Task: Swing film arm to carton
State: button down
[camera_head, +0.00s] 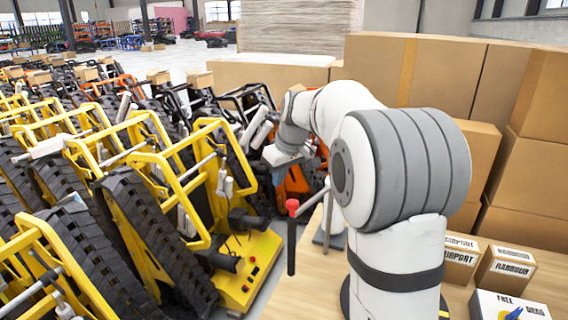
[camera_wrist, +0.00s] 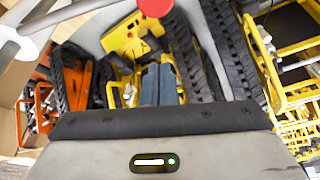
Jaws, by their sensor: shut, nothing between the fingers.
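What looks like the film arm (camera_head: 312,200) is a thin light bar on an upright post, with a red knob (camera_head: 292,205) and a dark rod hanging below it. In the wrist view the red knob (camera_wrist: 155,7) is at the top edge, and the pale bar (camera_wrist: 70,12) crosses the top left corner. My gripper (camera_head: 279,176) is above and left of the knob, apart from it. Its fingers (camera_wrist: 158,85) are shut and empty. Small labelled cartons (camera_head: 462,256) stand on the table at right; which carton is meant I cannot tell. My arm hides part of the table.
Yellow tracked carriers (camera_head: 238,265) fill the left, with orange and black ones behind. Large brown cartons (camera_head: 425,75) are stacked at the back and right. A white box (camera_head: 508,305) is on the wooden table (camera_head: 540,280). A narrow floor gap lies between carriers and table.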

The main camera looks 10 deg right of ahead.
jog(key=s+f, duration=0.1)
jog(key=s+d+f+p, duration=0.1)
jog(key=f, duration=0.1)
jog(key=shift+s+d, duration=0.2)
jog(key=shift+s, duration=0.2)
